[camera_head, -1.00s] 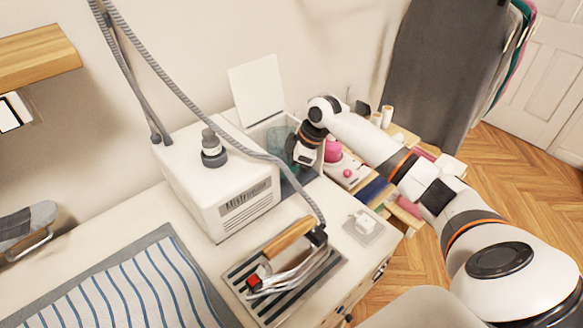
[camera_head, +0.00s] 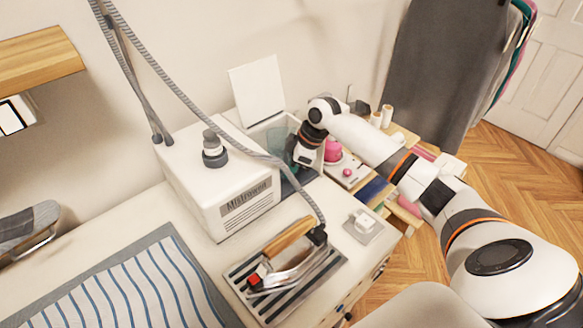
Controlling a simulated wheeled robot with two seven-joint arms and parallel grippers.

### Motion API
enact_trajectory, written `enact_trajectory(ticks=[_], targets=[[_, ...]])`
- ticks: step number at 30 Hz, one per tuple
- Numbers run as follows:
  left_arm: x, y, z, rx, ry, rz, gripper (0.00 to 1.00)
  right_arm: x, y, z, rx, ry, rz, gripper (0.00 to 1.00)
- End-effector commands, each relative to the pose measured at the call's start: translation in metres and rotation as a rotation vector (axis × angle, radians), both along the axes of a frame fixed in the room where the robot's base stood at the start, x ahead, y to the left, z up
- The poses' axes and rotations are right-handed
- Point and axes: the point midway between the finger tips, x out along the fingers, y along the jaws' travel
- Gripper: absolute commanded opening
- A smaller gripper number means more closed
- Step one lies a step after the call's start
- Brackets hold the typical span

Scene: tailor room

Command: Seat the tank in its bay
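The white steam station (camera_head: 226,190) stands on the table with a dark grey cap (camera_head: 213,150) on top. A translucent bluish tank (camera_head: 277,138) is at its right side, by the bay, partly hidden by my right gripper and the grey hose. My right gripper (camera_head: 294,152) is at the tank's right side, its fingers pointing left. The fingertips are hidden or too small to tell whether they are closed on the tank. I cannot tell how far the tank sits in the bay. My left gripper is not in view.
A ribbed grey hose (camera_head: 205,93) runs past the station to the iron (camera_head: 288,266) on its striped rest. A white upright panel (camera_head: 257,90) stands behind. A small white object (camera_head: 364,220) lies at the table's right edge. A shelf with pink spools (camera_head: 333,150) is beyond.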

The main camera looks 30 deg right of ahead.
Motion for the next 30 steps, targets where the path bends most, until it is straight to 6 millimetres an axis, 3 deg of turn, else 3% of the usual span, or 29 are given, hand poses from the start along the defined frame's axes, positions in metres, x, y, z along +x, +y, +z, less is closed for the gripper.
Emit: enact_trajectory(ticks=[30], targets=[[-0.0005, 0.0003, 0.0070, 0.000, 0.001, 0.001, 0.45, 0.0004, -0.0002, -0.0028, 0.000, -0.001, 0.000, 0.00]])
